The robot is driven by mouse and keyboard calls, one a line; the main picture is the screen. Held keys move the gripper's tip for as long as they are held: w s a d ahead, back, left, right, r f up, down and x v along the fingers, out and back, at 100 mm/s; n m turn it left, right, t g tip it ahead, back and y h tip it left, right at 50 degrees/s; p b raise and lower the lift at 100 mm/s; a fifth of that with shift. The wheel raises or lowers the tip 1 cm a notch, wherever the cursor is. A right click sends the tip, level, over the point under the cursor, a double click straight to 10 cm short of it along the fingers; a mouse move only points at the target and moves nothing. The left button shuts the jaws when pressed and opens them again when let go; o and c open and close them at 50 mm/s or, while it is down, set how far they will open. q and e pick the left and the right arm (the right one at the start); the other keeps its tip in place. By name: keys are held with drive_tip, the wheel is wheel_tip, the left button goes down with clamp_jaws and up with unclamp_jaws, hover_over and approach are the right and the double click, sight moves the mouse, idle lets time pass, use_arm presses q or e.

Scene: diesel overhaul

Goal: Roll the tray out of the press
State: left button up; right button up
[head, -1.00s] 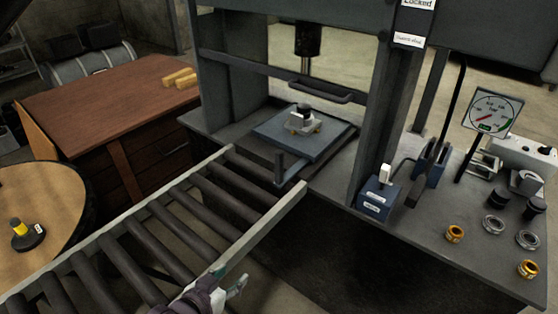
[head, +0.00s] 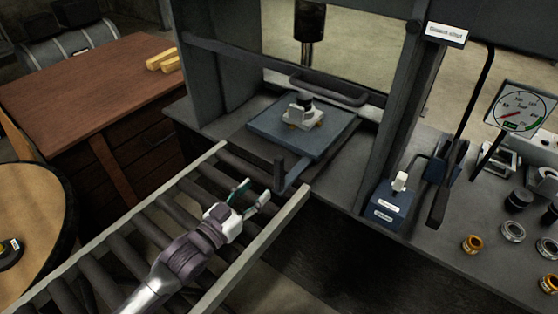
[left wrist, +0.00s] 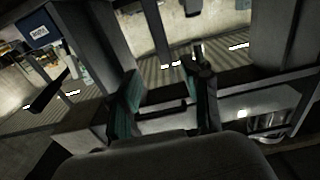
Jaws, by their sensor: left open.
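The blue-grey tray (head: 272,126) lies flat on the press bed, between the press uprights. A small metal part with a dark round top (head: 304,110) sits on the tray. The tray's upright handle (head: 279,172) stands at its front corner, towards the rollers. My left gripper (head: 254,191) is open and empty over the roller conveyor, with its fingers pointing at the handle and a small gap left. In the left wrist view its two green-padded fingers (left wrist: 166,100) are apart; dark bars lie beyond them, and I cannot tell which is the handle. My right gripper is not in view.
The roller conveyor (head: 207,181) with pale side rails meets the press bed's front edge. A blue pump box (head: 388,205) and lever stand right of the press. A wooden bench (head: 95,85) is at left.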

sight(277, 169)
use_arm(q)
drive_tip(key=x, duration=0.4)
drive_tip(key=shift+w+a+r+p, duration=0.1)
drive_tip(key=shift+r+p, duration=0.05)
drive_tip(key=shift+p, duration=0.15)
drive_tip(key=shift+x, duration=1.1)
drive_tip(key=x, duration=0.3)
drive_tip(key=shift+w+f+p, duration=0.2)
drive_tip(key=shift+w+p, duration=0.1)
drive_tip(key=shift+w, duration=0.1)
drive_tip(key=shift+w+d, duration=0.25)
drive_tip(key=shift+d, duration=0.15)
drive_tip(key=shift+w+d+f, duration=0.1)
drive_tip(key=shift+w, duration=0.15)
drive_tip(key=shift+s, duration=0.1)
drive_tip(key=shift+c, duration=0.8)
clamp_jaws()
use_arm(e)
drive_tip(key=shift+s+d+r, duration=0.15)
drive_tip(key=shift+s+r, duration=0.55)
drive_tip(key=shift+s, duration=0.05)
